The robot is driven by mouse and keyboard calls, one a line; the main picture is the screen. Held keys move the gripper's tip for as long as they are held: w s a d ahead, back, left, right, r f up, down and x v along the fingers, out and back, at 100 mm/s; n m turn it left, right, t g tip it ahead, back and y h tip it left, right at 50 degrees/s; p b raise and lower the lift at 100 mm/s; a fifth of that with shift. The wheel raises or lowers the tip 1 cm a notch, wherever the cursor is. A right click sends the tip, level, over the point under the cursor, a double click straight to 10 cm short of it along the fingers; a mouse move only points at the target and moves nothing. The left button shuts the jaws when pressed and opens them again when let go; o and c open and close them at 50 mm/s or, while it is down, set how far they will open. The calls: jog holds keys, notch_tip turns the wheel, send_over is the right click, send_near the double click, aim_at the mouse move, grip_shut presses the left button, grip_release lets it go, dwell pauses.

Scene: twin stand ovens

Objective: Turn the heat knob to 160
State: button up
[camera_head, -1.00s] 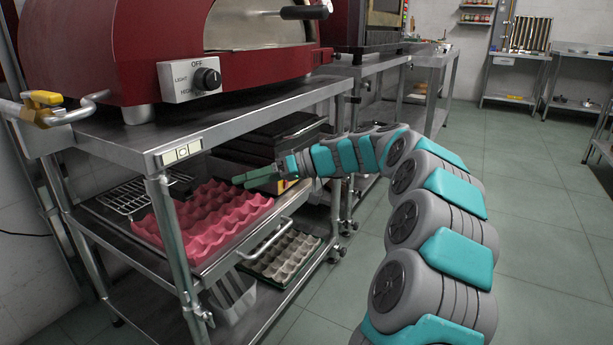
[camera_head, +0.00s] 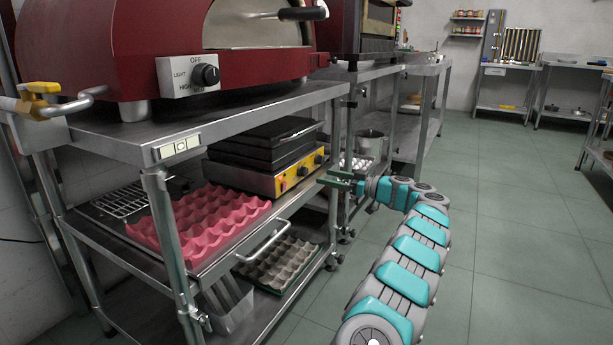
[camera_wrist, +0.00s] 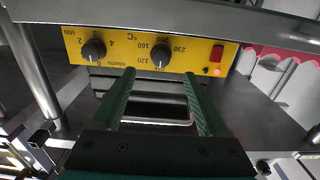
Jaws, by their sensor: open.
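The yellow control panel (camera_head: 292,180) of a dark appliance sits on the middle shelf under the red oven. Its heat knob (camera_head: 302,171) is the middle round control; in the wrist view the heat knob (camera_wrist: 161,56) appears upside down, with temperature numbers around it. I cannot read its pointer surely. A second knob (camera_wrist: 93,49), with minute marks, and a lit red lamp (camera_wrist: 215,53) flank it. My gripper (camera_head: 325,180) is just right of the panel. In the wrist view my gripper (camera_wrist: 161,72) has its green fingers apart and empty, with the heat knob between and beyond their tips.
The shelf edge and metal post (camera_head: 334,150) stand close to my gripper. The red oven (camera_head: 150,50) is above. The floor on the right is clear.

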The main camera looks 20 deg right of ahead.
aim_at(306, 173)
jog(key=x, duration=0.7)
jog(key=shift+w+a, duration=0.1)
jog(key=shift+a, duration=0.1)
jog(key=shift+c, duration=0.4)
grip_shut()
